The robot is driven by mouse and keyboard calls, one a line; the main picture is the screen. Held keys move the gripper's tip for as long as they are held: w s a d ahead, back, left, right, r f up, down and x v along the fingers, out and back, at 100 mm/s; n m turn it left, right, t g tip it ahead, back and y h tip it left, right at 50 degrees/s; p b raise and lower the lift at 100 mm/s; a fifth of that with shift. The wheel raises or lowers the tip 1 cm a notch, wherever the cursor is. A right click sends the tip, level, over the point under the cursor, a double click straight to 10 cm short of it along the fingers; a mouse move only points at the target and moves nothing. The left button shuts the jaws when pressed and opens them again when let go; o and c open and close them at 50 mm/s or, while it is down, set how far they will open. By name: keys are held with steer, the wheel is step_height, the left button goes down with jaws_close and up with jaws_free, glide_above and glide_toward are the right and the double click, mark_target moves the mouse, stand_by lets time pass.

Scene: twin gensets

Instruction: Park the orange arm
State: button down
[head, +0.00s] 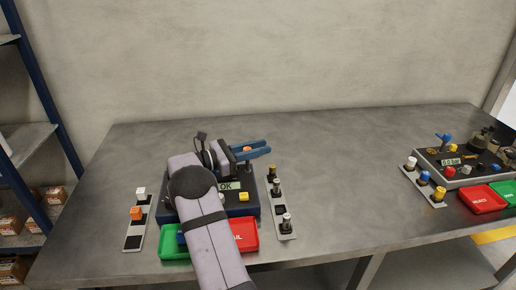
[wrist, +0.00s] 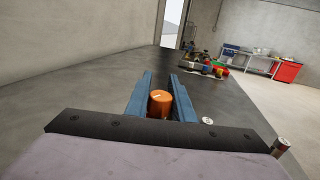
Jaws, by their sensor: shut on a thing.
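My gripper (head: 266,147) is over the back right of the left dark blue unit (head: 236,210), its two blue fingers pointing right. An orange round knob (wrist: 160,103) sits between the fingers in the wrist view, and my gripper is shut on it. In the head view only a small orange part (head: 247,149) shows between the fingers. I take it for the end of the orange arm; the rest of that arm is hidden behind my gripper and wrist. The left unit's display (head: 228,186) reads OK.
Left of the unit is a strip (head: 135,228) with white and orange blocks; right of it is a strip with pegs (head: 280,208). Green (head: 173,245) and red (head: 244,236) trays are in front. A second unit (head: 465,167) stands far right. The table middle is clear.

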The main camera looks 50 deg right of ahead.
stand_by(0.4)
steer(key=c, duration=1.5)
jaws_free()
steer(key=shift+c, duration=0.2)
steer(key=shift+a, duration=0.1)
steer(key=shift+b+v, duration=1.05)
steer(key=shift+v, duration=2.55)
steer(key=shift+w, duration=0.1)
